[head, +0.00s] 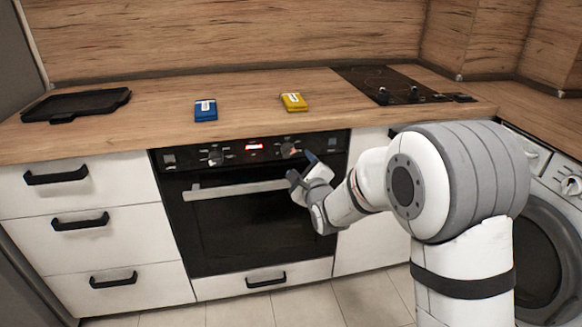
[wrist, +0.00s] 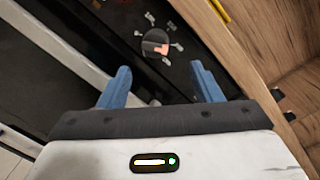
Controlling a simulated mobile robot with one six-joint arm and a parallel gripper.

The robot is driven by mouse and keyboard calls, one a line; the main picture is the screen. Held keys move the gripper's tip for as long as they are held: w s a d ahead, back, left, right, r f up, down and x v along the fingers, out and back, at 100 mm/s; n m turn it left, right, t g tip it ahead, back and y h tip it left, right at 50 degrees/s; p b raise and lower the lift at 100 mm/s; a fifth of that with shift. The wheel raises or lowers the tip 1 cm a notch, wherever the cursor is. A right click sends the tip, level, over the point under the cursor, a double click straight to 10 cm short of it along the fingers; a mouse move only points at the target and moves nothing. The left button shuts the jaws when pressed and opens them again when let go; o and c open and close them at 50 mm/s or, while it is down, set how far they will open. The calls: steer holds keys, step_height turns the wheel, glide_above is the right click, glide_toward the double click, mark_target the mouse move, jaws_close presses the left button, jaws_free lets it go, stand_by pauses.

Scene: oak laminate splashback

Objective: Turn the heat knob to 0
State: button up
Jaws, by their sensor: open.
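The oven's black control panel (head: 250,149) carries a round knob on each side of a red lit display (head: 254,147). The right knob (head: 289,149) has a reddish mark, and I take it to be the heat knob. It shows in the wrist view as a round knob (wrist: 156,43) with a reddish pointer, beyond and between my fingertips. The left knob (head: 215,155) is apart from my arm. My gripper (head: 301,168) is open and empty just in front of the panel, below and right of the right knob; in the wrist view its blue fingers (wrist: 160,75) stand apart, not touching the knob.
The oven door handle (head: 235,189) runs below the panel, close to my gripper. A blue packet (head: 205,110) and a yellow packet (head: 294,102) lie on the wooden counter. A black tray (head: 77,103) is at left, a hob (head: 385,84) at right.

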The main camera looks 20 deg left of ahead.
mark_target(290, 154)
steer(key=shift+m+y, duration=0.3)
steer(key=x, duration=0.8)
steer(key=shift+s+a+f+b, duration=0.1)
steer(key=shift+a+f+b, duration=0.05)
steer(key=shift+a+b, duration=0.25)
steer(key=c, duration=1)
